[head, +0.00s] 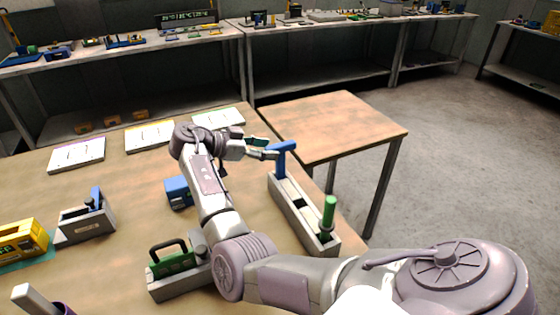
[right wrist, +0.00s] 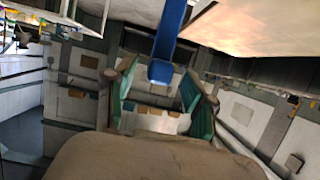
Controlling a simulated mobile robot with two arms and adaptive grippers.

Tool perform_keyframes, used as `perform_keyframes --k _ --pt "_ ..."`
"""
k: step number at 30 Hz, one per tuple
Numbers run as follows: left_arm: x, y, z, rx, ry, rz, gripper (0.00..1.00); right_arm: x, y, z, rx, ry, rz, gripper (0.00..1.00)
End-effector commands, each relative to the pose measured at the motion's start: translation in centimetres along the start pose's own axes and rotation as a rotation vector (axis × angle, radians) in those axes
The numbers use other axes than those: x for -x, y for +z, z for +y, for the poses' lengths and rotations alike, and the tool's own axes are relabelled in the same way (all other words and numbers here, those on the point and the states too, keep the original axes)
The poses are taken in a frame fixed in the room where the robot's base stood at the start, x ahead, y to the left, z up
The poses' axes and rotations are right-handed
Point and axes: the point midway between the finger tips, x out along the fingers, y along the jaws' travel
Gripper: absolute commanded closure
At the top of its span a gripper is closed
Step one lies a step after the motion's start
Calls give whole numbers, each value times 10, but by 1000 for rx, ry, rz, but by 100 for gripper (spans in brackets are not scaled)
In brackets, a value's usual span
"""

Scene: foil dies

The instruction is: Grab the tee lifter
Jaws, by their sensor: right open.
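The tee lifter (head: 282,160) is a blue T-shaped tool. It stands upright in the far end of a long grey holder (head: 312,232) near the table's right edge. My right gripper (head: 266,149) is open, at the left side of the tee's crossbar and upper stem. In the right wrist view the blue bar of the tee lifter (right wrist: 168,40) comes down from the top, its end lying between the two teal-padded fingers (right wrist: 158,95) in the picture. Contact cannot be told. The lower end of the tee is hidden in the holder. My left gripper is not in view.
A green-handled tool (head: 328,214) stands in the holder's near end. A blue block (head: 178,192) and a grey block with a green-and-black handle (head: 172,262) lie left of my right arm. A bare wooden side table (head: 340,120) stands beyond the holder.

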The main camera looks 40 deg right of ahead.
Motion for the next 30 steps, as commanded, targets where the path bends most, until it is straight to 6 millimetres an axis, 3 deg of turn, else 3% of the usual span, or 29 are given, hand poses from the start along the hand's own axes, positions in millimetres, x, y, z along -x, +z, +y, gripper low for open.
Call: perform_keyframes --k 5,9,18,27,30 --pt "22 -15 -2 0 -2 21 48 -26 -3 1 3 4 2 46" --pt "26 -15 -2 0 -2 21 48 -43 -1 1 2 3 1 46" --pt "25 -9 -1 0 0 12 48 -49 2 1 1 1 0 48" --pt "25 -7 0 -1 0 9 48 -48 1 1 1 1 0 98" --pt "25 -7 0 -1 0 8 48 -48 1 1 1 1 0 100"
